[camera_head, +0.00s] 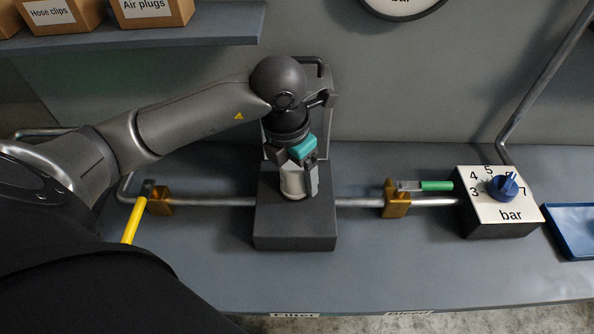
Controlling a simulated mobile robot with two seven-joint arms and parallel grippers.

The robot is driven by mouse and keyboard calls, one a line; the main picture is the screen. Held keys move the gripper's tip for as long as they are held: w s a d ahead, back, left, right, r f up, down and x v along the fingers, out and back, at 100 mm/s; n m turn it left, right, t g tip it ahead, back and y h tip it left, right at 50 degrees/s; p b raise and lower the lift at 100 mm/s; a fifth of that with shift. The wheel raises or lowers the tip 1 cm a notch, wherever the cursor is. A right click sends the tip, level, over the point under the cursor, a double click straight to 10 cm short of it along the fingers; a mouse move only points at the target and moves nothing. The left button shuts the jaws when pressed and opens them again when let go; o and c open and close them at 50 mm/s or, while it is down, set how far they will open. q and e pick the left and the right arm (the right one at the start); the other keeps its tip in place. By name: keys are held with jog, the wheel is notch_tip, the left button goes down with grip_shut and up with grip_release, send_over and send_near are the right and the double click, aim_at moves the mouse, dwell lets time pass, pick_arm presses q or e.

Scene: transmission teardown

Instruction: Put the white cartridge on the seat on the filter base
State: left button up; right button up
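The white cartridge (292,184) stands upright over the middle of the dark filter base (295,232). My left gripper (298,182) reaches down from above with its fingers around the cartridge and looks shut on it. The gripper hides the upper part of the cartridge. The cartridge's lower end is at or just above the top of the base; I cannot tell whether it touches the seat, which is hidden. My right gripper is not in view.
A pipe runs from both sides of the base. A valve with a yellow handle (134,220) is at left, one with a green handle (437,185) at right. A regulator box with a blue knob (503,187) and a blue tray (577,232) stand farther right. A shelf (200,27) with boxes hangs at upper left.

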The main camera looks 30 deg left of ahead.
pick_arm(q)
jog(key=shift+o, duration=1.3)
jog(key=shift+r, duration=0.1)
jog(key=shift+r, duration=0.15)
jog(key=r, duration=0.4)
jog(key=s+r+p, duration=0.1)
jog(key=r, duration=0.3)
jog(key=r+p, duration=0.1)
jog(key=r, duration=0.2)
jog(key=shift+s+a+r, duration=0.25)
jog(key=shift+s+r, duration=0.15)
